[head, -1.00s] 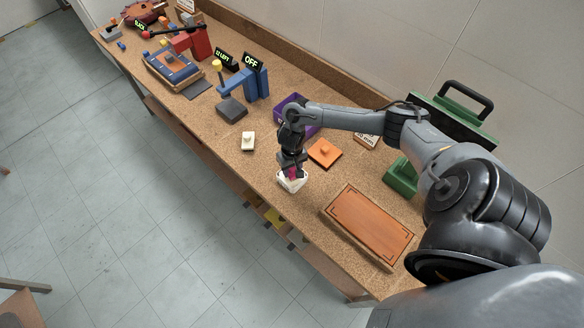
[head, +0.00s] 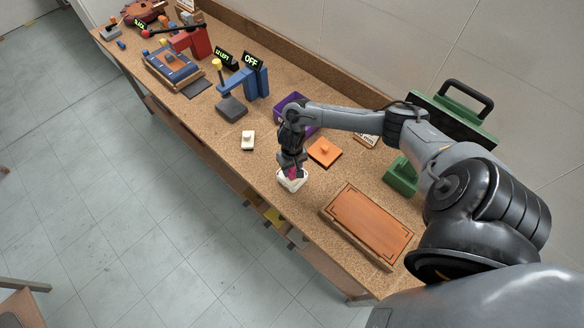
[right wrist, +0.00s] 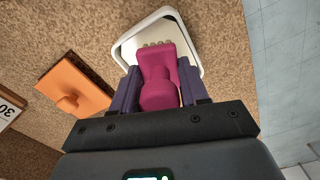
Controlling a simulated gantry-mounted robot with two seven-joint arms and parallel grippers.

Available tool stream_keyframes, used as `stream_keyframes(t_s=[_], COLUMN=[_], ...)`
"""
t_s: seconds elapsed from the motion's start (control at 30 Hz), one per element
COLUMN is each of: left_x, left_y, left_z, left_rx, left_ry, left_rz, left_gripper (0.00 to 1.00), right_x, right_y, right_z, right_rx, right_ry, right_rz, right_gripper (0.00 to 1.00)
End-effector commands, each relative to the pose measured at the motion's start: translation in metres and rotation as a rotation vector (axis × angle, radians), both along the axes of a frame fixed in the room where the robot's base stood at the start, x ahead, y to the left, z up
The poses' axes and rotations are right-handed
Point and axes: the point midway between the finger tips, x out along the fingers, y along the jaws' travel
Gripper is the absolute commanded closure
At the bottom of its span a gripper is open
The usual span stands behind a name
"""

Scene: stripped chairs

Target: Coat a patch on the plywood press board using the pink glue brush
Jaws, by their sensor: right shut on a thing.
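The pink glue brush (right wrist: 160,80) is between the fingers of my right gripper (head: 291,168), which is shut on it. In the right wrist view the brush's pale bristles lie over a white tray (right wrist: 194,46) with a grey inside. The white tray (head: 292,184) sits near the front edge of the bench, under the gripper. Whether the bristles touch the tray's inside I cannot tell. The plywood press board (head: 368,222), orange-brown with dark corner marks, lies on the bench to the right of the tray. My left gripper is not in view.
An orange block with a knob (head: 324,152) lies just behind the tray, and a white knobbed block (head: 248,140) lies left. A purple bin (head: 290,106) and a green press (head: 402,176) stand farther back. Bare cork bench separates tray and board.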

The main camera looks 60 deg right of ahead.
Motion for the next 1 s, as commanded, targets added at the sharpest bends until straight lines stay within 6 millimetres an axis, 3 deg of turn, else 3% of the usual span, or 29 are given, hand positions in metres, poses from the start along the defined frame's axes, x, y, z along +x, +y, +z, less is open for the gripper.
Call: stream_keyframes(t_s=[1.0], left_x=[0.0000], left_y=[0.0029], left_z=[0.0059], left_rx=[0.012], left_ry=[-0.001], left_rz=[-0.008], left_gripper=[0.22], right_x=[-0.0004], right_y=[0.0003], right_z=[-0.0014], right_rx=[0.001], right_ry=[0.001], right_rz=[0.000], right_gripper=[0.80])
